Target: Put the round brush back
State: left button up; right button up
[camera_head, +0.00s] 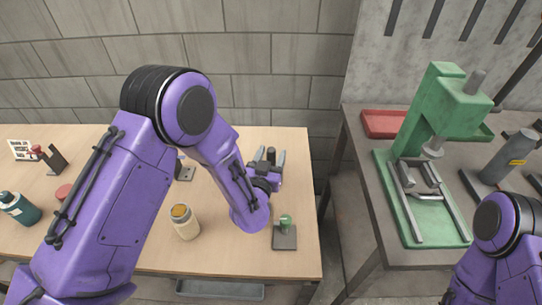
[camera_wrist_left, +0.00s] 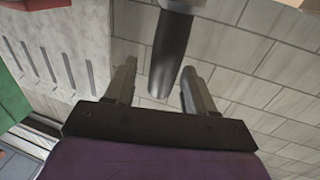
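My left gripper (camera_head: 270,158) is over the back right part of the wooden table, its two fingers apart. A dark upright piece (camera_head: 271,155) shows between the fingers. In the left wrist view a dark cylinder with a pale grey part at its top edge (camera_wrist_left: 170,55) shows between the open fingers (camera_wrist_left: 160,75), with a gap beside the left finger. It may be the round brush's handle; its bristles are not seen. A small dark stand (camera_head: 186,173) is partly hidden behind my left arm. My right gripper is out of view; only its arm shows at lower right.
On the wooden table (camera_head: 150,250) stand a cream jar (camera_head: 185,222), a teal bottle (camera_head: 19,208), a red-topped stand (camera_head: 48,158) and a dark plate with a green knob (camera_head: 285,238). A grey bench (camera_head: 375,240) with a green press (camera_head: 440,110) stands right, across a gap.

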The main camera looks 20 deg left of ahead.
pick_arm(q)
jog(key=shift+s+r+p, duration=0.1)
jog(key=shift+r+p, duration=0.35)
jog(key=shift+r, duration=0.05)
jog(key=s+b, duration=0.3)
jog(key=s, duration=0.9)
jog(key=shift+d+f, duration=0.25)
